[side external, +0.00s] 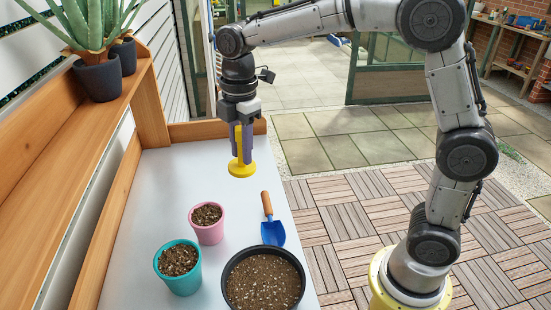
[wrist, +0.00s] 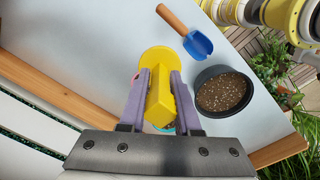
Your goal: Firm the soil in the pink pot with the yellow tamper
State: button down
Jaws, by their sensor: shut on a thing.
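The yellow tamper (side external: 241,169) is held upright by its handle in my gripper (side external: 241,152), with its round flat foot downward. In the wrist view the tamper (wrist: 160,108) sits between both fingers of my gripper (wrist: 161,76). The pink pot (side external: 209,233) stands on the bench with dark, lumpy soil in it. My gripper and the tamper are up and beyond the pot, toward the back end of the bench, apart from it. I cannot tell how high the foot is above the bench.
A teal pot (side external: 180,281) with soil stands left of and nearer than the pink pot. A black bowl (side external: 232,281) of soil is at the front right. A blue trowel (side external: 272,231) lies right of the pink pot. A wooden shelf (side external: 98,150) with potted plants borders the left.

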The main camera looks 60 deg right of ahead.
jog(key=w+a+f+n, duration=0.1)
jog(key=w+a+f, duration=0.1)
jog(key=w+a, duration=0.45)
jog(key=shift+s+a+f, duration=0.35)
jog(key=shift+f, duration=0.85)
jog(key=shift+s+a+f, duration=0.35)
jog(key=shift+a+f, duration=0.05)
jog(key=shift+f, duration=0.75)
jog(key=shift+s+a+f, duration=0.35)
jog(key=shift+f, duration=0.85)
jog(key=shift+f, duration=0.65)
notch_tip(320, 180, up, 6)
dwell(0.5)
